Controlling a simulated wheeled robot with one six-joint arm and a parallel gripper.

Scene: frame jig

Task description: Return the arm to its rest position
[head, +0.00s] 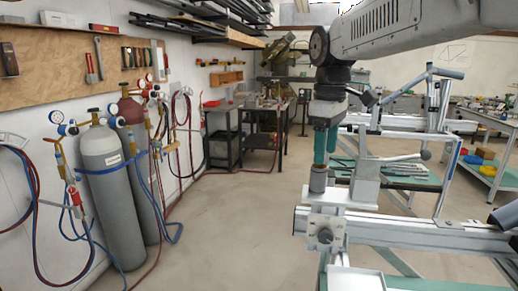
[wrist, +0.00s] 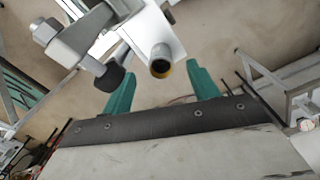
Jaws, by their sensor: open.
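My gripper (head: 326,152) points down over the frame jig (head: 430,238) in the head view, its teal fingers spread apart. In the wrist view my gripper (wrist: 161,88) has its two teal fingers on either side of an upright tube (wrist: 160,62), with gaps to both. The tube has a dark open end and a yellowish rim. In the head view the tube (head: 318,180) stands on the jig just below the fingertips. I cannot tell how far its top reaches between the fingers.
A clamp (head: 366,180) with a handle stands close to the right of the tube; the clamp also shows in the wrist view (wrist: 85,45). Grey gas cylinders (head: 105,190) stand by the left wall. A dark workbench (head: 262,125) is behind. The floor at centre left is clear.

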